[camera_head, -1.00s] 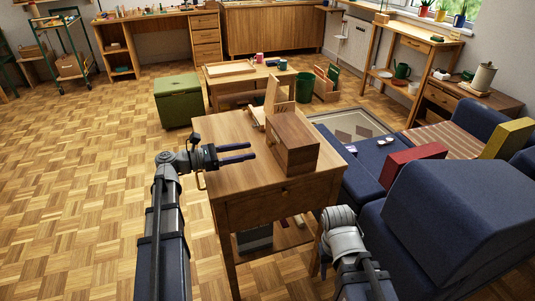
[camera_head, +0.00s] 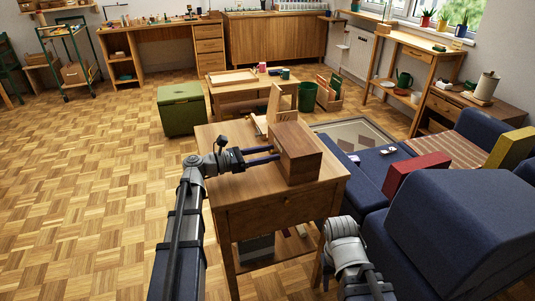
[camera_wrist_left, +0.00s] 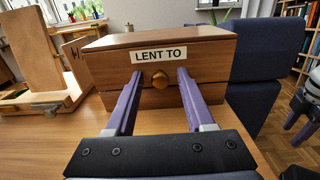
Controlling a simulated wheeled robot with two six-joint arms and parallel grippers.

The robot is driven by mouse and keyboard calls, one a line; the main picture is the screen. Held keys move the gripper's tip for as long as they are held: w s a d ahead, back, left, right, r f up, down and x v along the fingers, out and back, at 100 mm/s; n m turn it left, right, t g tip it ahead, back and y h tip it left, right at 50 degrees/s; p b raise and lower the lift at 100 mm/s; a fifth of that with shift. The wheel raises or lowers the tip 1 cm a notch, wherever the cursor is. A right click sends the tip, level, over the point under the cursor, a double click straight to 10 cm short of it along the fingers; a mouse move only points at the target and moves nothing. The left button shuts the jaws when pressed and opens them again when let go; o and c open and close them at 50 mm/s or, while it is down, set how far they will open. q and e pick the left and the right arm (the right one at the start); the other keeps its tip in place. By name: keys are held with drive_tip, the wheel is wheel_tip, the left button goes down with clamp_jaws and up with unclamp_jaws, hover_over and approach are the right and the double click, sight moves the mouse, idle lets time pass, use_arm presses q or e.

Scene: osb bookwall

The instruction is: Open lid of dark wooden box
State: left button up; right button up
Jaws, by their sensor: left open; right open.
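The dark wooden box (camera_head: 299,155) stands on the small wooden table with its lid closed. My left gripper (camera_head: 276,155) is open at the front of the box. In the left wrist view its two fingers (camera_wrist_left: 158,88) reach toward the box, one on each side of the knob, and I cannot tell whether they touch the box.
The wooden table (camera_head: 235,180) has free room at its left. A light wooden stand (camera_head: 274,108) stands behind the box, and it also shows in the left wrist view (camera_wrist_left: 45,65). A blue sofa (camera_head: 440,220) is close on the right.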

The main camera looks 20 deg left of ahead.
use_arm(q)
clamp_jaws()
idle(0.4)
idle(1.0)
